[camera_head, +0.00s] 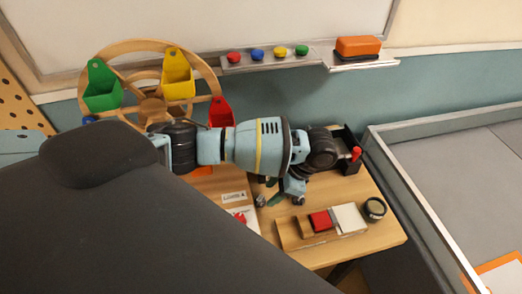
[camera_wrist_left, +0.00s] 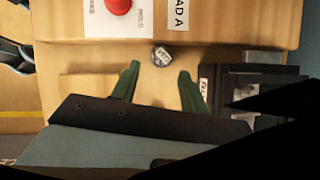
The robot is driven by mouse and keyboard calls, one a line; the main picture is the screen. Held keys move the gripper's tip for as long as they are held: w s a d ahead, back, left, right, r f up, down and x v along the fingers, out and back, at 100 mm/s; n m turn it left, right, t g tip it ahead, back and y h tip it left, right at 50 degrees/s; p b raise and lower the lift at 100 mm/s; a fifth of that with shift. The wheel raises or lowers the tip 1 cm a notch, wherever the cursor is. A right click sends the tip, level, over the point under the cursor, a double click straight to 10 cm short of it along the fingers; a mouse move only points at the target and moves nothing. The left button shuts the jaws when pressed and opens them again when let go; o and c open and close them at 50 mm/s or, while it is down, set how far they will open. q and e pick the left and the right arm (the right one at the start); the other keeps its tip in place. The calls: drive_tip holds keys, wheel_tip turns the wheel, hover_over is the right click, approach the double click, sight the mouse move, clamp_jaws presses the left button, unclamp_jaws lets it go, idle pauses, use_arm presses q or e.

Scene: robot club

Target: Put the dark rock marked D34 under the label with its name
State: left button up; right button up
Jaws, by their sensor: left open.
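A small dark rock with a pale marked face (camera_wrist_left: 162,56) lies on the wooden surface in the left wrist view; its mark is too small to read surely. My left gripper (camera_wrist_left: 160,88) is open and empty, with green fingers apart. The rock is just beyond the fingertips, between their lines, and not held. In the head view the gripper (camera_head: 272,194) is partly hidden under my own left arm, above the wooden table. My right gripper is not in view.
A white sheet with a red knob (camera_wrist_left: 118,6) is near the label. A black box (camera_wrist_left: 248,84) stands right of the fingers. On the table are a wooden tray with a red block (camera_head: 321,221) and a round dark-rimmed item (camera_head: 374,208). A wooden wheel (camera_head: 152,102) with coloured bins stands behind.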

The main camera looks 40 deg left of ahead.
sight(263, 198)
use_arm(q)
drive_tip(key=x, duration=0.4)
drive_tip(key=shift+a+b, duration=0.1)
drive_tip(key=shift+b, duration=0.25)
drive_tip(key=shift+s+a+f, duration=0.1)
drive_tip(key=shift+a+f, duration=0.1)
drive_tip(key=shift+f, duration=0.1)
drive_tip(key=c, duration=0.9)
drive_tip(key=shift+r, duration=0.15)
